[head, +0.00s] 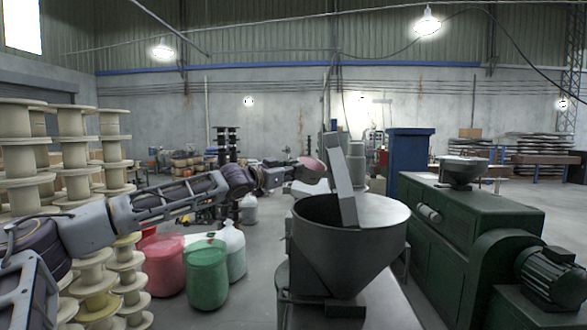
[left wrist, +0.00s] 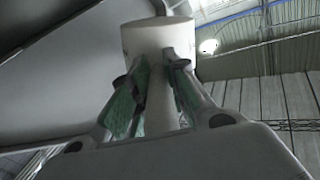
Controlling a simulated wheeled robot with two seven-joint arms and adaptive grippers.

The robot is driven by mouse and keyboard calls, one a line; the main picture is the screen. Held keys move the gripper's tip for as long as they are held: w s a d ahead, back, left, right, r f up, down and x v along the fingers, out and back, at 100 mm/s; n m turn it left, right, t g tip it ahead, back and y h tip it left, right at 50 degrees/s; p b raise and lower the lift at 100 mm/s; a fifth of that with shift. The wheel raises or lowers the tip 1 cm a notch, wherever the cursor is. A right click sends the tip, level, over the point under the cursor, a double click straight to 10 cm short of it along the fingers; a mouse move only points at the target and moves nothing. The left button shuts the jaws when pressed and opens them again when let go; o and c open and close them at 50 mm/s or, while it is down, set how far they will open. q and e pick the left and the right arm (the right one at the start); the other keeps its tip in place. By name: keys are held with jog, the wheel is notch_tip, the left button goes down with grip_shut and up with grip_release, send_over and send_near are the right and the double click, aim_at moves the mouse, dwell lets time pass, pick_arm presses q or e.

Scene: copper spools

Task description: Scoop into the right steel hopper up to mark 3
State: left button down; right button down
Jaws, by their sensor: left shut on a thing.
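My left arm reaches in from the left, and its gripper (head: 288,176) is in the air left of the large grey steel hopper (head: 345,262). In the left wrist view its two fingers (left wrist: 158,98) are shut on a pale cylinder, apparently a scoop's handle (left wrist: 157,42). A pinkish-red surface (head: 311,163) shows at the gripper's end; whether it is scoop or contents I cannot tell. A tall grey plate (head: 341,178) rises, tilted, from the large hopper. A smaller steel hopper (head: 464,171) sits on the green machine at right. No marks are readable. My right gripper is out of view.
Red (head: 163,265), green (head: 207,277) and white (head: 234,250) sacks or tubs stand on the floor below my left arm. Stacked pale spools (head: 75,150) fill the left side. The green machine (head: 470,215) and blue cabinet (head: 410,157) stand at right.

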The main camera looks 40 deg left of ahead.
pick_arm(q)
jog(key=shift+r+m, duration=0.3)
jog(key=shift+r, duration=0.05)
jog(key=shift+s+d+f+m+p, duration=0.1)
jog(key=shift+d+m+p, duration=0.1)
jog(key=shift+m, duration=0.3)
jog(key=shift+d+f+m+p, duration=0.1)
jog(key=shift+m+p, duration=0.1)
jog(key=shift+m, duration=0.3)
jog(key=d+f+m, duration=0.1)
jog(key=m, duration=0.2)
jog(key=f+m, duration=0.1)
jog(key=m, duration=0.2)
jog(key=d+f+m+b, duration=0.1)
jog(key=m, duration=0.1)
jog(key=shift+s+d+f+m+h, duration=0.1)
jog(key=shift+s+d+m+h, duration=0.1)
jog(key=shift+d+m+h, duration=0.15)
jog(key=f+m+b, duration=0.1)
jog(key=d+f+m+b, duration=0.1)
jog(key=m, duration=0.1)
jog(key=d+f+m+b, duration=0.1)
jog(key=m, duration=0.1)
jog(key=shift+s+d+f+m+g, duration=0.2)
jog(key=shift+d+f+m+g, duration=0.1)
jog(key=shift+f, duration=0.1)
